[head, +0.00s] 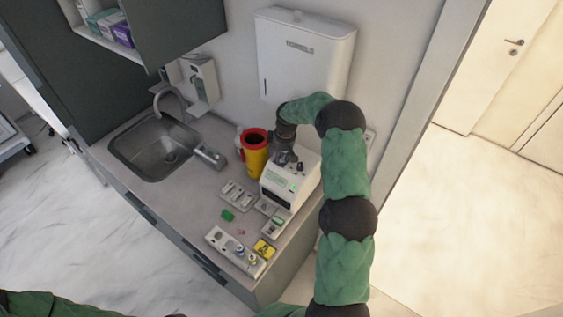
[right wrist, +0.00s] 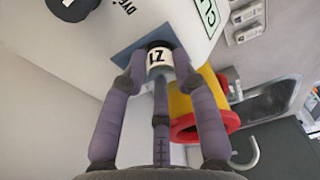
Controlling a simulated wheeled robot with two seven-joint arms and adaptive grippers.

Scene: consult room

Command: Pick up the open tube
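A tube with a white label marked "Z1" (right wrist: 160,57) stands in a dark square opening on top of a white device (right wrist: 110,25), which is also in the head view (head: 279,193). My right gripper (head: 284,157) is above the device. In the right wrist view, its fingers (right wrist: 160,72) straddle the labelled tube, tips close beside it; whether they press on it I cannot tell. The tube's mouth is not clearly visible. In the head view the gripper hides the tube. My left gripper is out of view; only a green arm part shows at lower left.
A yellow bin with a red rim (head: 254,158) stands just left of the device. A sink (head: 155,150) is further left. In front lie a grey tray (head: 238,194), a green block (head: 228,215), a white rack (head: 232,253) and a yellow sign card (head: 264,249). A wall dispenser (head: 303,60) hangs behind.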

